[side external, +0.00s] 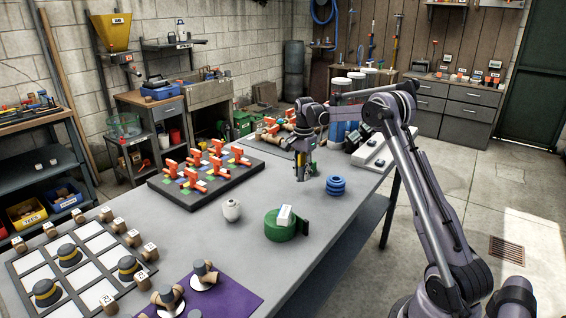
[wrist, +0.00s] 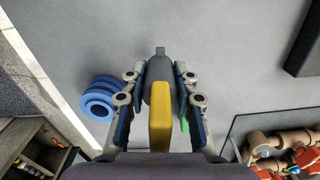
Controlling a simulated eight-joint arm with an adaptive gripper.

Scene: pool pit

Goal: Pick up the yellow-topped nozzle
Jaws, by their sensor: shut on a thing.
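My gripper (wrist: 160,95) is shut on the yellow-topped nozzle, with a finger on each side. In the wrist view the nozzle shows a yellow top part (wrist: 160,122) and a grey body (wrist: 160,78) with a narrow tip pointing up the picture. A thin green piece (wrist: 184,122) shows beside the right finger. In the side view my gripper (side external: 304,172) points down over the middle of the grey table, and its fingers largely hide the nozzle. I cannot tell whether the nozzle touches the table.
A ribbed blue piece (side external: 336,185) stands close to the right of my gripper; it also shows in the wrist view (wrist: 98,97). A green round item (side external: 283,228) and a pale pot (side external: 231,210) stand nearer. A dark board (side external: 170,192) holds several orange-handled valves.

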